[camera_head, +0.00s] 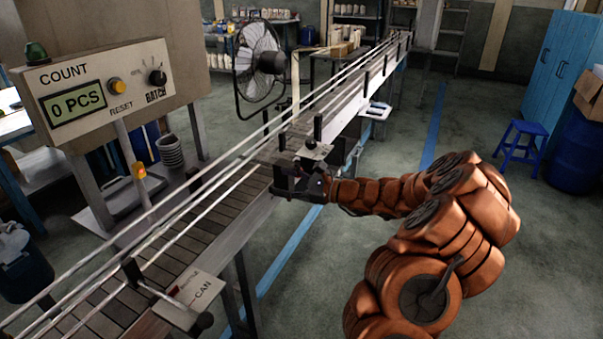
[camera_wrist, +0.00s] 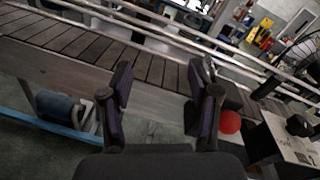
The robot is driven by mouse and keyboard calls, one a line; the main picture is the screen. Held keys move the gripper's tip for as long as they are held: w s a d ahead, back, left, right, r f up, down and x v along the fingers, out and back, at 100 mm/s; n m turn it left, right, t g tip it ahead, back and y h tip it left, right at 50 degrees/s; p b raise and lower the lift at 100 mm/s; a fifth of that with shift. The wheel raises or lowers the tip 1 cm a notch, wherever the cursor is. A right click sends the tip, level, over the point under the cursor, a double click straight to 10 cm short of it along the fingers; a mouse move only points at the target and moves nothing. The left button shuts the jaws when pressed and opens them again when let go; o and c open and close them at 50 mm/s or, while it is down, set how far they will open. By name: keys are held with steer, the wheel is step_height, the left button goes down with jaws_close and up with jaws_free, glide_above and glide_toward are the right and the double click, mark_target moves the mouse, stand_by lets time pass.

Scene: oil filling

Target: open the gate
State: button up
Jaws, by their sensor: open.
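My gripper (camera_head: 298,184) is at the near side rail of the conveyor (camera_head: 203,229), beside a black fitting with an upright black knob and a small pale labelled plate (camera_head: 314,151). In the wrist view my gripper (camera_wrist: 162,95) is open, its two dark fingers spread with nothing between them. A red ball knob (camera_wrist: 229,122) shows just right of the right finger. The labelled plate (camera_wrist: 283,143) lies farther right. I cannot tell whether the gate is this fitting, nor whether it is open or shut.
A lever with a BOTTLE/CAN plate (camera_head: 192,292) sits at the near end of the conveyor. A count panel (camera_head: 103,92) reads 0 PCS. A fan (camera_head: 262,63) stands behind the belt. A blue stool (camera_head: 521,142) is at right, with open floor before it.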

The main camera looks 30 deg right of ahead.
steer(key=d+f+m+t+h, duration=0.3)
steer(key=d+f+m+h, duration=0.15)
steer(key=d, duration=0.75)
steer(key=shift+m, duration=0.45)
steer(key=shift+p+x, duration=1.3)
steer(key=shift+x, duration=2.3)
jaws_close()
